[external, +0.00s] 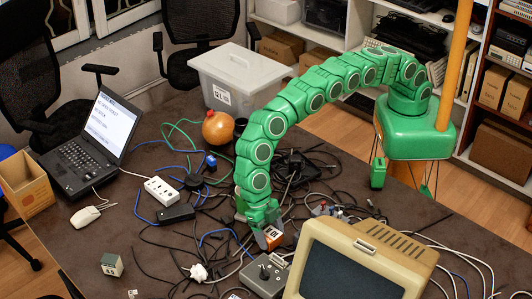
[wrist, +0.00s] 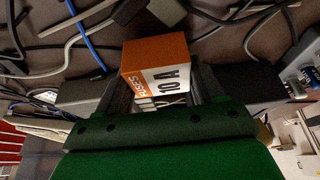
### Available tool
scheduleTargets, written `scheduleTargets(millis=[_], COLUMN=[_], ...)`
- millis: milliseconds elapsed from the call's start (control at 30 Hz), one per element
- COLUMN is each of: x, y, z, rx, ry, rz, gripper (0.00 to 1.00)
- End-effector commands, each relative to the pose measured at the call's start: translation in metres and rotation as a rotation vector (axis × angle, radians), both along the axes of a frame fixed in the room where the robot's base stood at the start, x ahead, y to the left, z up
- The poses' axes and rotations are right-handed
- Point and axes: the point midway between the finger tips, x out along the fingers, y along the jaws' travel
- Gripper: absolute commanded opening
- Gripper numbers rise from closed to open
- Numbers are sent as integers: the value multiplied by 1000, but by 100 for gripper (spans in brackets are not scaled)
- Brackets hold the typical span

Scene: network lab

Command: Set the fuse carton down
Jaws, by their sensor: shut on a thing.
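The fuse carton (wrist: 157,64) is a small orange and white box marked "10 A" in the wrist view. It sits between the two fingers of my gripper (wrist: 153,95), which is shut on it. In the external view the carton (external: 273,236) shows at the lower end of my green arm, and my gripper (external: 264,226) points down at the cluttered table. The carton is low over the cables; I cannot tell whether it touches the table.
Tangled cables surround the carton. A grey box with a knob (external: 264,276) and a beige monitor (external: 357,265) stand close in front. A white power strip (external: 162,191), laptop (external: 85,145) and small box (external: 112,264) lie left. Brown tabletop near the front left is clearer.

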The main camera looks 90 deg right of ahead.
Motion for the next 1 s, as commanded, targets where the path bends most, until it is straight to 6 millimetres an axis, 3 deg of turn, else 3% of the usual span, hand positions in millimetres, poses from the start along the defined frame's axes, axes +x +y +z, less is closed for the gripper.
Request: scheduleTargets(millis=[100,467,500,667,1000], x=[0,0,0,0,0], y=[0,0,0,0,0], z=[-11,-14,-14,-14,-12], rx=[-1,1,1,0,1], ry=[1,-1,-1,-1,-2], rz=[0,0,0,0,-1], gripper=[34,34,69,93,93])
